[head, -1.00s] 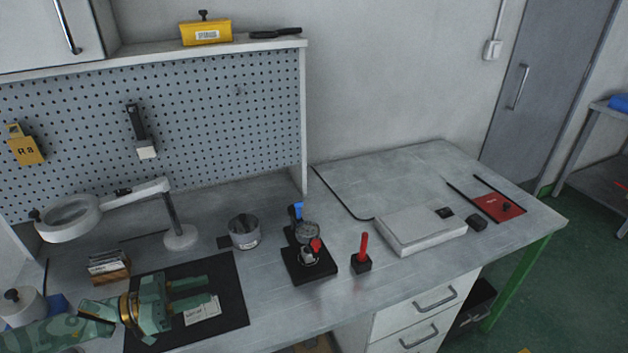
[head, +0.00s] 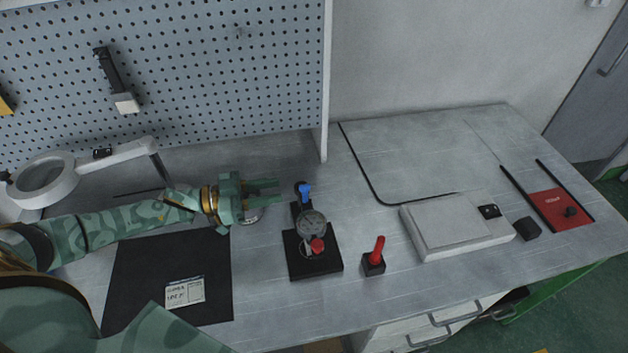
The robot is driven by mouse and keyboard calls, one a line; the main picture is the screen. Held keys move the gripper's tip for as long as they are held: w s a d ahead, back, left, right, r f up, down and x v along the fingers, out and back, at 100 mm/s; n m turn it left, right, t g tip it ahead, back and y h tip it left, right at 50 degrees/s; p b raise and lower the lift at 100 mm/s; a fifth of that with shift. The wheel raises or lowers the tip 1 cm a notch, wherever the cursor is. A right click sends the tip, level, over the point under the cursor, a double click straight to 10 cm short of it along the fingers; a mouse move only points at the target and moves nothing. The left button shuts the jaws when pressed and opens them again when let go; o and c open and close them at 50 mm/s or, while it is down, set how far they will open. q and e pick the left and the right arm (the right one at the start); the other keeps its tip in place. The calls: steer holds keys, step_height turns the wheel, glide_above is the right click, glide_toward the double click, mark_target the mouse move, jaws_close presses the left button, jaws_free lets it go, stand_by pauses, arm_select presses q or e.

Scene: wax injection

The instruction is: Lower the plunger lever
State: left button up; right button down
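The small wax injector stands on a black base plate (head: 328,266) in the middle of the bench. It has a round gauge (head: 312,223), a red knob (head: 317,245) low in front and a blue-tipped lever (head: 305,193) standing up at its back; I take this blue-tipped part to be the plunger lever. My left gripper (head: 278,191) points right towards the lever, a short gap to its left. Its two fingers are apart with nothing seen between them. My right gripper is not in view.
A red-handled tool in a black block (head: 374,264) stands right of the injector. A pale flat box (head: 455,226) lies farther right. A magnifier lamp (head: 45,180) stands left; a black mat (head: 140,275) lies in front.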

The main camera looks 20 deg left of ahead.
mark_target(305, 194)
arm_select(q)
steer(key=x, duration=1)
jaws_close()
